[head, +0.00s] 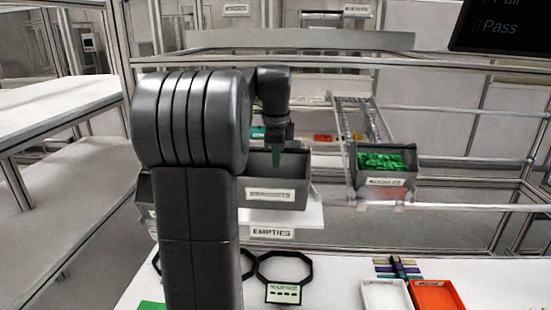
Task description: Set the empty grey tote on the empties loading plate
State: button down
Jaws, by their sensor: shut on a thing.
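The grey tote (255,174) is in the middle of the head view, upright, with a white label on its front. The part of its inside that shows looks empty. My gripper (277,152) reaches down to the tote from above and is shut on it; my arm hides part of its left side. The white loading plate (313,213) shows under and to the right of the tote, above a sign reading EMPTIES (272,233). I cannot tell whether the tote's bottom touches the plate.
Another grey container (144,188) is partly hidden behind my arm on the left. A grey tote of green parts (386,164) stands at the end of a sloped rack on the right. A white tray (386,296) and a red tray (436,297) lie on the front table.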

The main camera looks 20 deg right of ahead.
jog(key=w+f, duration=0.1)
jog(key=w+d+f, duration=0.1)
jog(key=w, duration=0.1)
jog(key=w+d+f, duration=0.1)
jog(key=shift+w+d, duration=0.1)
jog(key=shift+w, duration=0.2)
jog(key=shift+s+b+x, duration=0.2)
jog(key=shift+b+x, duration=0.45)
jog(key=shift+x, duration=0.5)
jog(key=shift+f, duration=0.6)
jog(key=c, duration=1.4)
grip_release()
jog(key=b+v, duration=0.1)
jog(key=v, duration=1.3)
